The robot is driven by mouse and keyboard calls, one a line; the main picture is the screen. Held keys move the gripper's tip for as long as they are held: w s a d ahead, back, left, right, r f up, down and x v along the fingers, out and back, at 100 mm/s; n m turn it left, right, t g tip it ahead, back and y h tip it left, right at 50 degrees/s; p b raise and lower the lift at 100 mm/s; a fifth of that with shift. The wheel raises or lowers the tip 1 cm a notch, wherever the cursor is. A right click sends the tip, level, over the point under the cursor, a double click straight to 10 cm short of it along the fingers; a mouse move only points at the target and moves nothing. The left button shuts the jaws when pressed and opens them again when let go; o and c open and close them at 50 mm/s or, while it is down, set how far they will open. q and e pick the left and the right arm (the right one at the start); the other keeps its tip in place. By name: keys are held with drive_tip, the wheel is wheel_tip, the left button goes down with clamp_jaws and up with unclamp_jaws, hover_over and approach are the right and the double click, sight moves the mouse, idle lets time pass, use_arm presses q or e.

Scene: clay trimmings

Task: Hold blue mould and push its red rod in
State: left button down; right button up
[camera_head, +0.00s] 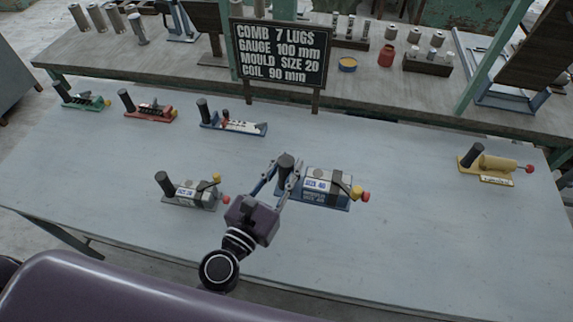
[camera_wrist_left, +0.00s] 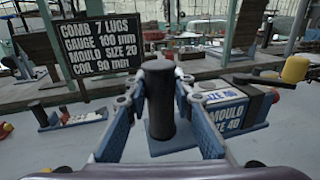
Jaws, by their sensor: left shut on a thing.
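The blue mould (camera_head: 313,201) sits on the pale table, right of my left gripper (camera_head: 280,168). Its label reads "MOULD SIZE 40" in the left wrist view (camera_wrist_left: 230,116). Its upright black post (camera_head: 286,159) is at its left end, and the fingers of my left gripper (camera_wrist_left: 159,88) are shut around this post. The red rod's knob (camera_head: 366,197) sticks out at the mould's right end, beside a yellow knob (camera_head: 357,191). In the left wrist view only a bit of red shows at that end. My right gripper is not in view.
A grey mould (camera_head: 190,194) with a yellow and a red knob stands left of my gripper. Green (camera_head: 82,99), red (camera_head: 150,111) and blue (camera_head: 235,125) combs stand behind; a yellow tool (camera_head: 493,166) is far right. A dark sign (camera_head: 281,53) reads "MOULD SIZE 20". The front right table is clear.

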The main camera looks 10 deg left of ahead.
use_arm(q)
wheel_tip(320, 180, down, 15)
drive_tip(key=b, duration=1.4)
idle(0.7)
drive_tip(key=shift+f+b, duration=0.85)
drive_tip(key=shift+f, duration=0.05)
drive_tip(key=shift+f, duration=0.3)
idle(0.8)
